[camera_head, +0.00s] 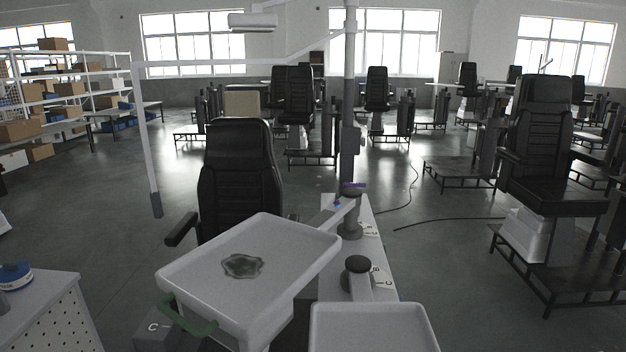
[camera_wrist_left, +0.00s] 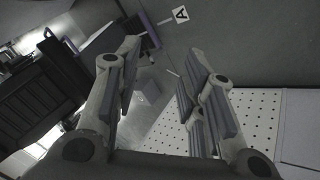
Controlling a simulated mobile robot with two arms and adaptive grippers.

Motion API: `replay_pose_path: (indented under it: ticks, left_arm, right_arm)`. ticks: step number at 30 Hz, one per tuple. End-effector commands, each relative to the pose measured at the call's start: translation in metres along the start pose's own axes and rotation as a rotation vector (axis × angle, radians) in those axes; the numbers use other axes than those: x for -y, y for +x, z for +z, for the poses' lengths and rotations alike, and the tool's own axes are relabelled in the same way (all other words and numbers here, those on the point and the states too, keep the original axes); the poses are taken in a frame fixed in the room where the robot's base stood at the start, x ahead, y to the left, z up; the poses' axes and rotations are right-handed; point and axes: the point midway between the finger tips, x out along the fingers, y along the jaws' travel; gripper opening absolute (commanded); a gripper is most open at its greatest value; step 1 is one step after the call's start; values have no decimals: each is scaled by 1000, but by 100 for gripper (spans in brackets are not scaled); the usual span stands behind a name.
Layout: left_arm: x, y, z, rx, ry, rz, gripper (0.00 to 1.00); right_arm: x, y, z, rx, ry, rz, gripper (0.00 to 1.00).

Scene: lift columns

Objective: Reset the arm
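In the head view a white jointed arm (camera_head: 240,63) reaches left from a grey upright post (camera_head: 350,110). Its end section (camera_head: 146,130) hangs down to a dark tip left of the black chair. A short light arm (camera_head: 330,216) also runs from the post's foot toward a white tray (camera_head: 285,240) with a dark flower-shaped mark. I cannot tell which arm the task means. My left gripper (camera_wrist_left: 163,52) shows in the left wrist view, its fingers apart with nothing between them. Neither gripper shows in the head view.
A black chair (camera_head: 238,175) stands behind the tray, which has a green handle (camera_head: 187,316). A second tray (camera_head: 372,330) is at the bottom. A perforated white cabinet (camera_head: 45,318) is lower left.

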Motion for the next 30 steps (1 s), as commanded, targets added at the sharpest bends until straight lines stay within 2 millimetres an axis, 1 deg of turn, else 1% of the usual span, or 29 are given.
replay_pose_path:
  ticks: [1, 2, 3, 5, 6, 8, 9, 11, 12, 15, 18, 21, 24, 30]
  left_arm:
    - [26, 12, 35, 33, 59, -60, 37]
    - [39, 17, 54, 50, 104, -92, 37]
    - [57, 22, 79, 75, 166, -131, 37]
    - [81, 28, 118, 118, 265, -184, 37]
    - [96, 30, 145, 151, 335, -213, 37]
    - [118, 30, 186, 205, 448, -249, 37]
    - [130, 29, 212, 242, 525, -266, 37]
    - [146, 25, 250, 298, 639, -280, 37]
    - [156, 22, 272, 334, 711, -284, 37]
    - [171, 12, 319, 408, 862, -277, 37]
    - [180, 4, 348, 456, 963, -262, 37]
    - [183, 0, 361, 480, 1013, -252, 37]
    - [184, -1, 364, 485, 1026, -249, 37]
    - [184, -1, 363, 484, 1023, -250, 37]
  right_arm:
    - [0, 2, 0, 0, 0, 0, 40]
    - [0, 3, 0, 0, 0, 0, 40]
    - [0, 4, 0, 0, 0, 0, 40]
    - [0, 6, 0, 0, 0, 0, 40]
    - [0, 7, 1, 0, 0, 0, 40]
    - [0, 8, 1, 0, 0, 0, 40]
    - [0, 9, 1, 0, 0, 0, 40]
    - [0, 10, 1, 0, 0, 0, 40]
    - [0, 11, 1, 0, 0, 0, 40]
    - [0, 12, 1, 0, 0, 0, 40]
    - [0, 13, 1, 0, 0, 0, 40]
    - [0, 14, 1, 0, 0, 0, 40]
    - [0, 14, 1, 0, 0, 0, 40]
    - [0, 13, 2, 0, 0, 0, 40]
